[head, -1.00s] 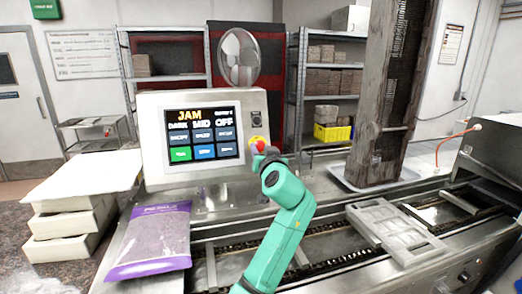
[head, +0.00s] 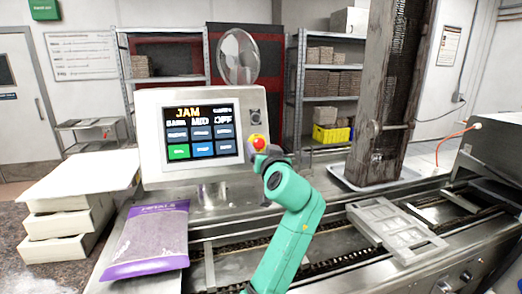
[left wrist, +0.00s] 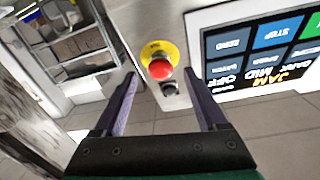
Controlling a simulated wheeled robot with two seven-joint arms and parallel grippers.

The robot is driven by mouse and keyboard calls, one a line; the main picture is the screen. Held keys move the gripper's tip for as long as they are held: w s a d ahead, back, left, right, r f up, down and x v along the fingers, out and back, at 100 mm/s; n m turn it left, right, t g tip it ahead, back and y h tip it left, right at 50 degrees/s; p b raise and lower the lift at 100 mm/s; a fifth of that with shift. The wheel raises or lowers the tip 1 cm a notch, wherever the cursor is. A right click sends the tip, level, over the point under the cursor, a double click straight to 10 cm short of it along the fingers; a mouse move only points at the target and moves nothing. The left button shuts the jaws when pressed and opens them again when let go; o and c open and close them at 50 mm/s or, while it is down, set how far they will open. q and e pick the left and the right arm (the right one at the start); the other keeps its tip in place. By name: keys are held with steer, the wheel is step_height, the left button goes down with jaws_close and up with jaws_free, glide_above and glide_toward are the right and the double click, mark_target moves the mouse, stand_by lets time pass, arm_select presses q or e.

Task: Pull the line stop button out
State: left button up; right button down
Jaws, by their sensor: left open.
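The line stop button (head: 258,143) is a red mushroom head on a yellow disc, on the right side of the control panel (head: 152,130). In the left wrist view the red button (left wrist: 159,69) shows between my finger tips, with the yellow disc behind it. My left gripper (head: 266,154) is open, just below and right of the button in the head view. The left wrist view shows both dark fingers (left wrist: 161,78) spread and apart from the button; I cannot tell how far ahead it lies. My right gripper is out of view.
The panel's screen (head: 201,131) reads JAM. A dark switch (head: 254,115) sits above the button. A purple bag (head: 150,240) lies left of the conveyor, and a grey mould tray (head: 395,225) rests on the conveyor at right. A tall brown column (head: 378,120) stands behind it.

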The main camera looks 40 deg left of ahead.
arm_select(q)
steer(key=b+v, duration=0.4)
steer(key=v, duration=0.9)
steer(key=shift+d+r, duration=0.15)
